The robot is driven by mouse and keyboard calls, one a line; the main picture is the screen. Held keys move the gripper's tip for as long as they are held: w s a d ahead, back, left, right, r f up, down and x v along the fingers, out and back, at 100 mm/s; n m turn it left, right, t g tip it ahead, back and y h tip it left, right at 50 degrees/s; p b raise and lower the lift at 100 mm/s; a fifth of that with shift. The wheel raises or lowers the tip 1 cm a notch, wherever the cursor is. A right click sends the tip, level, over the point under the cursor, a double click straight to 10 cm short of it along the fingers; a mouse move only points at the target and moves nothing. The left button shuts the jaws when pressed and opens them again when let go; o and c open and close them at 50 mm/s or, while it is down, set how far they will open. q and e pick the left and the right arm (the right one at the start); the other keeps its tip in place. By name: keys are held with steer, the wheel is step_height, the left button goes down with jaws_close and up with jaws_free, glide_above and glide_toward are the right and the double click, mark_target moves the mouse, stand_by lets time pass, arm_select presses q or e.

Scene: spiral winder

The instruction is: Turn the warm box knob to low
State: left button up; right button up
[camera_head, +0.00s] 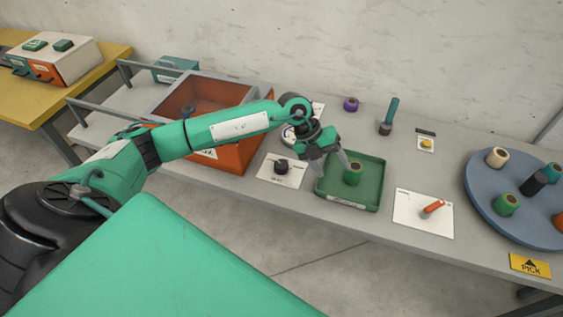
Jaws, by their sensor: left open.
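The orange box (240,153), open at the top or clear-topped, stands left of centre on the grey bench and looks like the warm box. A dark round knob (282,166) sits on a white printed card in front of its right side. The print is too small to read, so the knob's setting cannot be told. My left gripper (333,168) is open, pointing down, to the right of the knob and apart from it. Its fingers are over the left part of a green tray. My left forearm crosses in front of the box and hides part of it.
The green tray (374,192) holds a green spool (353,173). A white card (408,220) with an orange-handled tool (432,209) lies to its right. A blue round turntable (485,203) with several spools is at the far right. A purple spool (351,104) stands behind.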

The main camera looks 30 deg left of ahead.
arm_select(q)
steer(key=w+a+r+n+g+y, duration=0.15)
steer(key=a+y, duration=0.55)
steer(key=a, duration=1)
steer(key=p, duration=0.2)
glide_above(281, 163)
steer(key=shift+n+t, duration=0.25)
step_height(281, 163, down, 8)
steer(key=shift+s+f, duration=0.1)
step_height(281, 163, down, 6)
steer(key=shift+r, duration=0.25)
arm_select(e)
steer(key=shift+s+r, duration=0.2)
steer(key=shift+r, duration=0.35)
steer(key=shift+s+r, duration=0.15)
steer(key=shift+r, duration=0.35)
steer(key=shift+d, duration=0.1)
arm_select(q)
steer(key=c, duration=1)
arm_select(e)
steer(key=shift+f, duration=0.1)
